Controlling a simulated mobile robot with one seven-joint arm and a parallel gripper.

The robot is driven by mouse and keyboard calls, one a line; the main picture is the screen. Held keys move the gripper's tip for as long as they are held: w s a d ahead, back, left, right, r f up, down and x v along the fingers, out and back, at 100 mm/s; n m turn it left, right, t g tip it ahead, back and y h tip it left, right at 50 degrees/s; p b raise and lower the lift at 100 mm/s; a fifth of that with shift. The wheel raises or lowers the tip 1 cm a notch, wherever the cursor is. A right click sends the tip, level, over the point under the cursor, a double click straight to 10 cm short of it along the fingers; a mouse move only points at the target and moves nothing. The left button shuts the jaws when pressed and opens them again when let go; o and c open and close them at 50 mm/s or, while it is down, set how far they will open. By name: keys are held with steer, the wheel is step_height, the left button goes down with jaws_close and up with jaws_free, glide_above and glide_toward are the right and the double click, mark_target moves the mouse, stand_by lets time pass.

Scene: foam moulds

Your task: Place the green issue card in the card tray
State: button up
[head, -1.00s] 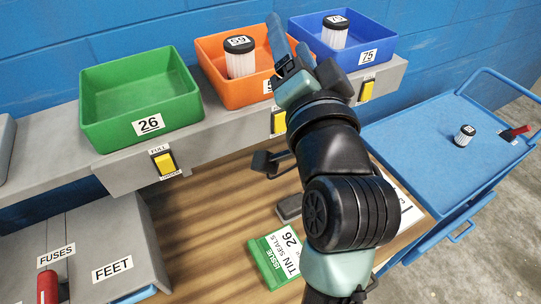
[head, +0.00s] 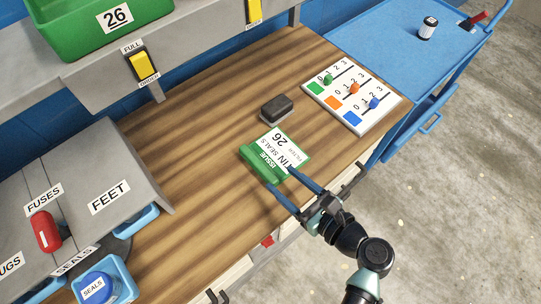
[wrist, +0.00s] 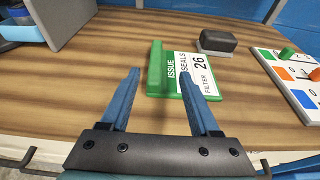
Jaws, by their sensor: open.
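The green issue card (head: 287,143) lies on the wooden bench. It has a raised green edge marked ISSUE and a white face reading SEALS and 26. It also shows in the wrist view (wrist: 171,72), ahead of the fingers. My gripper (head: 280,178) is open and empty, with its two blue fingers at the card's near side. In the wrist view my gripper (wrist: 160,70) has its right fingertip overlapping the card's face and its left fingertip left of the green edge. I cannot tell whether they touch it. I cannot make out which thing is the card tray.
A dark block (head: 276,108) lies just behind the card. A white board (head: 351,97) with coloured sliders is at the bench's right. A grey sloped cabinet (head: 75,200) with blue bins stands left. A green bin (head: 75,25) is on the shelf. A blue trolley (head: 385,40) stands beyond.

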mark_target(259, 164)
steer(key=x, duration=0.3)
steer(key=p+x, duration=0.1)
steer(key=x, duration=0.3)
steer(key=shift+s+a+f, duration=0.1)
steer(key=shift+a+f, duration=0.05)
steer(key=shift+a, duration=0.2)
jaws_close()
